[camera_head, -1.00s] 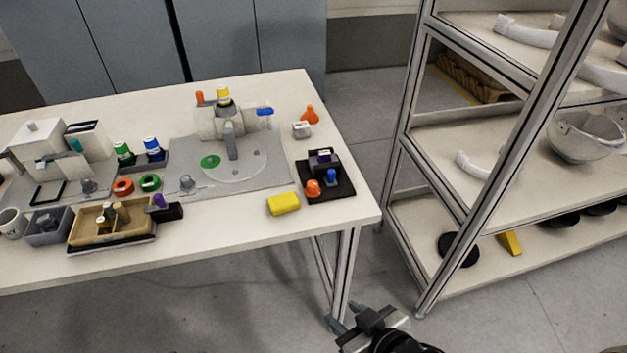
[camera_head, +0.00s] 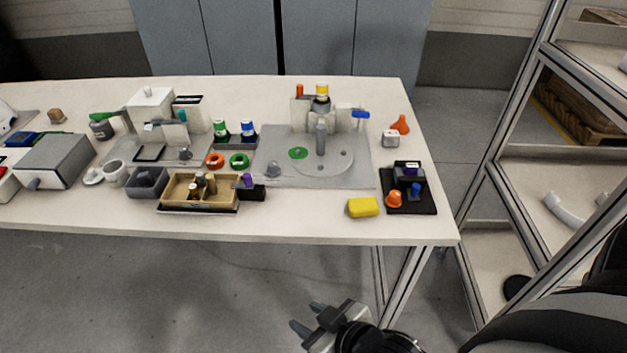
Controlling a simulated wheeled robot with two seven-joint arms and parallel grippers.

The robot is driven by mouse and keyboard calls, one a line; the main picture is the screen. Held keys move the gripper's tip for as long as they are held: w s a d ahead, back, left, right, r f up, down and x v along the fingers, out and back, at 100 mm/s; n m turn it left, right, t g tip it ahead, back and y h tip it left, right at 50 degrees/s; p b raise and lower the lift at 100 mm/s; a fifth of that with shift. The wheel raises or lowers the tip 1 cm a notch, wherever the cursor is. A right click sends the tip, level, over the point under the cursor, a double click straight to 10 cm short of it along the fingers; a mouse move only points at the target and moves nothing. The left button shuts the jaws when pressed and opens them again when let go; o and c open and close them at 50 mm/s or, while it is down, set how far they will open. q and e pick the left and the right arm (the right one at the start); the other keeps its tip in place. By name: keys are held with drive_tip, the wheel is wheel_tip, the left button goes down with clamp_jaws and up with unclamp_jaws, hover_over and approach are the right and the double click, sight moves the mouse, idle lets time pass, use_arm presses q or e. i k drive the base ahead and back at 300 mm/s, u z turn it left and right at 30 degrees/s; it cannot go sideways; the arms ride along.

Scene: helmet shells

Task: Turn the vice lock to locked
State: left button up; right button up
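A grey plate (camera_head: 262,160) on the table bears a pale fixture (camera_head: 299,115) with an upright grey post (camera_head: 320,138). A blue handle (camera_head: 361,114) sticks out at the fixture's right side, and a yellow-topped cylinder (camera_head: 322,92) stands above it. A green disc (camera_head: 298,153) lies left of the post. I cannot tell for sure which part is the vice lock, nor its setting. My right gripper (camera_head: 307,318) is below and in front of the table edge, empty, with its fingers apart. It touches nothing. My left gripper is not in view.
A yellow block (camera_head: 363,207) and a black tray (camera_head: 425,205) with small parts sit at the front right. A wooden tray (camera_head: 235,190), a grey box (camera_head: 53,161) and other parts fill the left. A metal-framed shelf (camera_head: 516,150) stands at right.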

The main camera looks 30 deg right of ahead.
sight(394, 200)
drive_tip(key=u, duration=1.35)
drive_tip(key=k, duration=0.75)
drive_tip(key=z, duration=1.3)
